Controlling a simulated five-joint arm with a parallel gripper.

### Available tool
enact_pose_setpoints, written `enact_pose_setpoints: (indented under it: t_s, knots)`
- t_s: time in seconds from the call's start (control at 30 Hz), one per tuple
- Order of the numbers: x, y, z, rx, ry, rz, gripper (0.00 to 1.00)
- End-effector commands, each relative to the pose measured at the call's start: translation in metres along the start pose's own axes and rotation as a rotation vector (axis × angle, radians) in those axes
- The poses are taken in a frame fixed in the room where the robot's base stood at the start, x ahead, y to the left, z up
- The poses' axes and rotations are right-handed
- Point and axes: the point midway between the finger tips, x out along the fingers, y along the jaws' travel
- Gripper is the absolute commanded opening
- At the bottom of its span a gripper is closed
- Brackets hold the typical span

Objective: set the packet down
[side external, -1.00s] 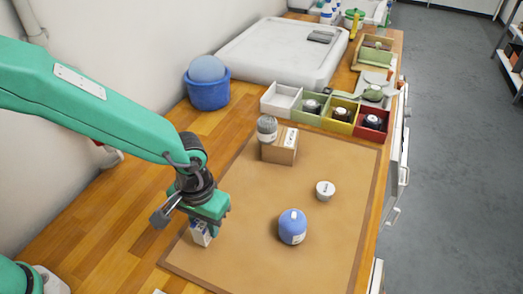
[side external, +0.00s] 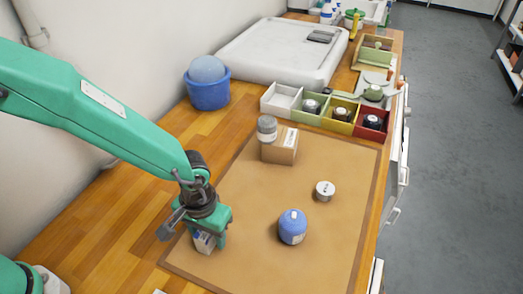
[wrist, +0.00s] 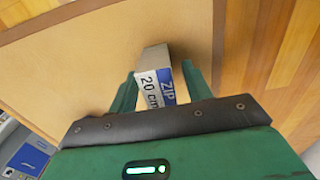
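The packet (side external: 203,242) is a small white and blue box between the fingers of my gripper (side external: 210,240), at the near left of the brown mat (side external: 262,240).
A blue jar (side external: 292,228) and a small grey tin (side external: 325,190) stand on the mat to the right. A cardboard box (side external: 280,148) carries a grey round item (side external: 267,128). Coloured bins (side external: 339,127) line the back. The mat's middle is clear.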

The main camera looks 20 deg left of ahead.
Motion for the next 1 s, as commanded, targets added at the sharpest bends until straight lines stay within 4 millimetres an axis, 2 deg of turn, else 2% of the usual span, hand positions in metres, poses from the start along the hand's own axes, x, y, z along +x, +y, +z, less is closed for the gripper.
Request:
enact_pose_setpoints:
  t_s: [0.37,0.57,0.77,1.0]
  knots:
    - [-0.003,0.0,0.0,0.0,0.0,0.0,0.49]
    - [-0.015,0.0,-0.001,0.0,0.002,0.002,0.49]
    - [-0.04,0.001,-0.001,0.0,0.004,0.003,0.49]
    - [-0.079,0.001,-0.001,0.0,0.003,0.003,0.49]
